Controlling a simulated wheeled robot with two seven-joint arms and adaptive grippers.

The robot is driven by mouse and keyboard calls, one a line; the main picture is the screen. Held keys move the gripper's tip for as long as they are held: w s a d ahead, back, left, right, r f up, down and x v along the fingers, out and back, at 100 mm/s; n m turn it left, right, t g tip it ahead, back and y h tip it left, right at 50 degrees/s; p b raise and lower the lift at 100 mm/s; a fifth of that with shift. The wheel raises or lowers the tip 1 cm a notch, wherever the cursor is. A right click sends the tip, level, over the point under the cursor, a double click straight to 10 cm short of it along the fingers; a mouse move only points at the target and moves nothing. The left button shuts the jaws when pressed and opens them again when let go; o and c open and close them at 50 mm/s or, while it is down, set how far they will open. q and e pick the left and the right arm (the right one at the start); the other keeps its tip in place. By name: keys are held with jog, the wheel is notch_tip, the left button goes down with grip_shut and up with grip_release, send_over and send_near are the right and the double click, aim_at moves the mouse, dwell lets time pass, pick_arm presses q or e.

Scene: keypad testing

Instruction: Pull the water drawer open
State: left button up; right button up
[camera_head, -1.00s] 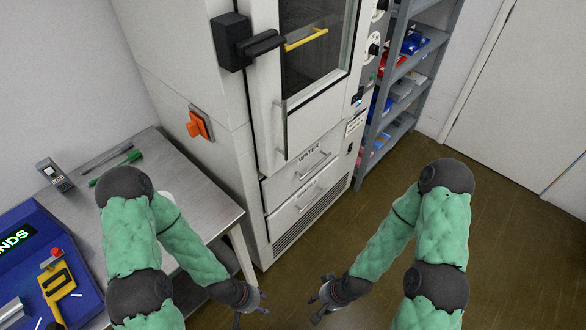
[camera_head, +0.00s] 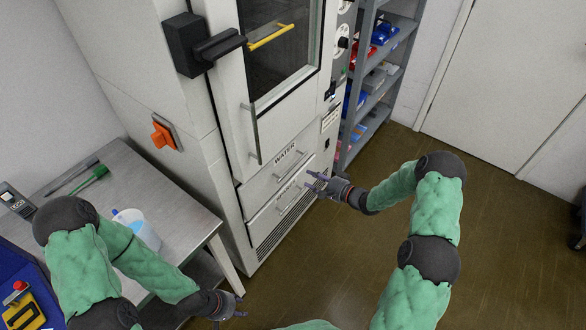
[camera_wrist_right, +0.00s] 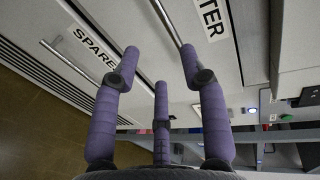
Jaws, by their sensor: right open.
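The water drawer (camera_head: 268,180) is the upper of two white drawers under the cabinet's glass door, labelled WATER, and looks shut. Its bar handle (camera_head: 290,166) also shows in the right wrist view (camera_wrist_right: 168,22). My right gripper (camera_head: 311,181) is open and empty in front of the drawers, near the handle's right end. In the right wrist view its purple fingers (camera_wrist_right: 160,60) spread below the handle; one fingertip overlaps the bar's lower end, and I cannot tell whether they touch. My left gripper (camera_head: 241,306) is open and empty beyond the table's front corner.
The lower drawer, labelled SPARES (camera_wrist_right: 95,47), has its own handle (camera_head: 288,200) and looks shut. A steel table (camera_head: 185,205) with a jug of blue liquid (camera_head: 142,232) stands left. A shelf rack (camera_head: 372,95) stands right of the cabinet. Floor in front is clear.

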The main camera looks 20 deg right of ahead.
aim_at(293, 166)
jog(key=shift+y, duration=0.4)
jog(key=b+x, duration=0.1)
jog(key=x, duration=0.2)
jog(key=b+x, duration=0.1)
jog(key=x, duration=0.2)
jog(key=b+x, duration=0.1)
jog(key=x, duration=0.3)
jog(key=shift+w+d+r+b, duration=0.25)
jog(key=shift+w+b, duration=0.1)
grip_shut()
